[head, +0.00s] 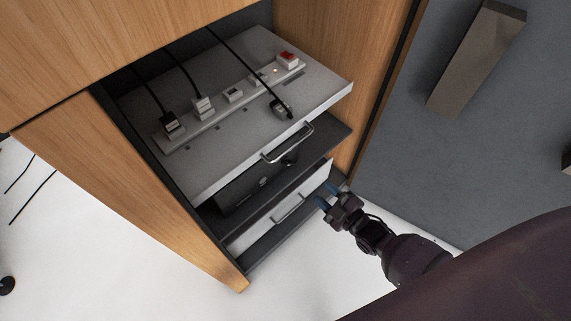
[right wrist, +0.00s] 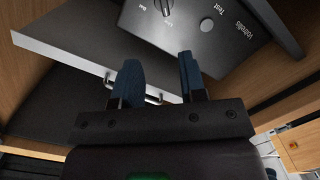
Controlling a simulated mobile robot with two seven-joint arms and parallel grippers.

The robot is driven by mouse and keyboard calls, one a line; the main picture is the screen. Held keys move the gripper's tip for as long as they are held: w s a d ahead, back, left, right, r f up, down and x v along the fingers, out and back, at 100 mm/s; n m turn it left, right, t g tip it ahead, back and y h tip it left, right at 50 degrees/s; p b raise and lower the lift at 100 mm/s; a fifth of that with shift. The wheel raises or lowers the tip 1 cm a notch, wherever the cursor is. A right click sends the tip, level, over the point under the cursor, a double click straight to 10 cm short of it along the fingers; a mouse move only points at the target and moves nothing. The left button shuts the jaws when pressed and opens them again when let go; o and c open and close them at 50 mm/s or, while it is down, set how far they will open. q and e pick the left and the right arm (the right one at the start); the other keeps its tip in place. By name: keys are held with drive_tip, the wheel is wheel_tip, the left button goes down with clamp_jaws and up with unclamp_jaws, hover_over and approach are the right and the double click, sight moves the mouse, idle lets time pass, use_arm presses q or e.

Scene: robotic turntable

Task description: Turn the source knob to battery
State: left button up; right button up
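A dark panel (right wrist: 180,28) with white print shows at the top of the right wrist view. A source knob (right wrist: 165,8) sits at its upper edge, partly cut off, with small labels around it too tilted to read surely. My left gripper is not in view.
A grey pull-out shelf (head: 225,150) with a power strip, plugs and a red switch (head: 288,60) overhangs the unit. Its metal handle (head: 287,143) sticks out. A lower white drawer (head: 262,222) has a handle too.

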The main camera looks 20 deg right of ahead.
sight(289, 165)
drive_tip(key=shift+n+t+y, duration=0.4)
drive_tip(key=shift+n+y, duration=0.1)
drive_tip(key=b+x, duration=0.1)
drive_tip(key=x, duration=0.3)
drive_tip(key=f+b+x, duration=0.1)
drive_tip(key=x, duration=0.4)
drive_tip(key=f+b+x, duration=0.1)
drive_tip(key=x, duration=0.3)
drive_tip(key=shift+w+f+b, duration=0.15)
drive_tip(key=shift+w+b, duration=0.1)
drive_tip(key=shift+b, duration=0.15)
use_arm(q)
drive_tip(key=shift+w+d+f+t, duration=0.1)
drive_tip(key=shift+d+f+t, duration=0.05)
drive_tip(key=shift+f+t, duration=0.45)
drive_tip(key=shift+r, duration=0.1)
use_arm(e)
drive_tip(key=shift+c, duration=0.3)
clamp_jaws()
